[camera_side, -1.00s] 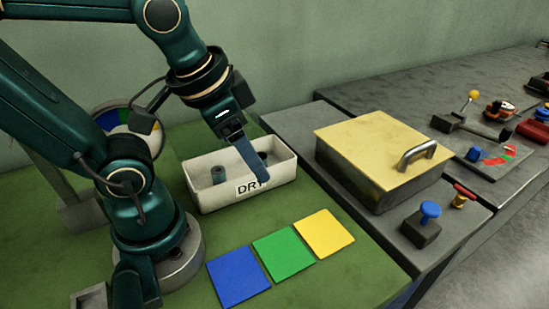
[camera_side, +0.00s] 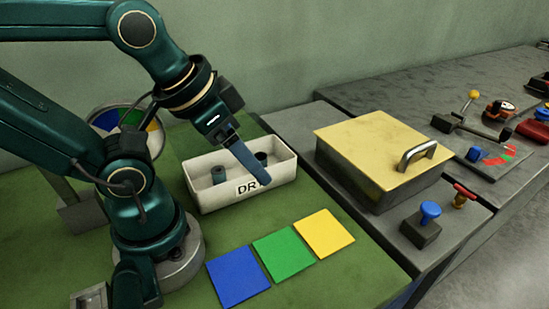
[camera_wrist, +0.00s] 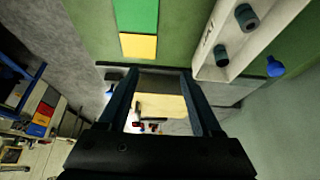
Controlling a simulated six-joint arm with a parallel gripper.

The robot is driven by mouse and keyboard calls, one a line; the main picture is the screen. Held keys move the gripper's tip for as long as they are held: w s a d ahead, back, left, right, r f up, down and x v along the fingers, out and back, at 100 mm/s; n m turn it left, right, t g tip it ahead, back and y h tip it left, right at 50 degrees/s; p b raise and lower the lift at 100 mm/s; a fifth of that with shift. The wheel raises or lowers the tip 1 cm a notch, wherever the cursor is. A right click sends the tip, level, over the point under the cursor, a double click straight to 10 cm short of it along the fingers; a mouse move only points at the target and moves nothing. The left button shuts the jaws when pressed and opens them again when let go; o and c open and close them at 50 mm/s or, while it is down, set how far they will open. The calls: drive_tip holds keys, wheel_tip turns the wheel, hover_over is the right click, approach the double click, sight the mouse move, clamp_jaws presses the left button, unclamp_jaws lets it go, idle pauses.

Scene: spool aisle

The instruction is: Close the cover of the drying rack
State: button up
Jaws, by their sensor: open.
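A dark box with a flat yellow cover (camera_side: 365,145) stands right of the green table in the side view. The cover lies flat over the box top, with a metal handle (camera_side: 417,155) near its right edge; no gap shows. In the wrist view the pale yellow cover (camera_wrist: 168,106) shows far off between my fingers. My gripper (camera_side: 266,180) is open and empty, tilted down to the right above the white bin, well left of the box. Its fingers (camera_wrist: 160,72) stand apart in the wrist view.
A white bin (camera_side: 222,201) marked DRY holds two dark spools. Blue (camera_side: 238,276), green (camera_side: 284,253) and yellow (camera_side: 325,233) squares lie in front. A blue knob (camera_side: 430,211) and a red-topped valve (camera_side: 464,195) stand right of the box. Levers stand farther back right.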

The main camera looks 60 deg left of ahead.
drive_tip(key=c, duration=0.5)
drive_tip(key=shift+r, duration=0.2)
drive_tip(key=c, duration=0.5)
drive_tip(key=w+a+r+n+y, duration=0.1)
drive_tip(key=w+a+r+n, duration=0.2)
drive_tip(key=w+r, duration=0.1)
drive_tip(key=shift+w+a+n, duration=0.1)
drive_tip(key=shift+a+n, duration=0.2)
drive_tip(key=shift+a, duration=0.1)
clamp_jaws()
drive_tip(key=w+a+r+n+g+y, duration=0.1)
drive_tip(key=w+a+n+g+y, duration=0.2)
drive_tip(key=a+n, duration=0.8)
drive_tip(key=s+a+f+m+g, duration=0.1)
drive_tip(key=s+a+f+m, duration=0.15)
drive_tip(key=a, duration=0.75)
drive_tip(key=shift+n+h, duration=0.3)
drive_tip(key=shift+n, duration=0.05)
drive_tip(key=x, duration=0.9)
drive_tip(key=shift+w+d+f, duration=0.1)
drive_tip(key=shift+w+d, duration=0.1)
drive_tip(key=shift+w, duration=0.15)
drive_tip(key=shift+s+d, duration=0.35)
drive_tip(key=shift+d, duration=0.35)
drive_tip(key=shift+s+d, duration=0.3)
drive_tip(key=shift+d, duration=0.4)
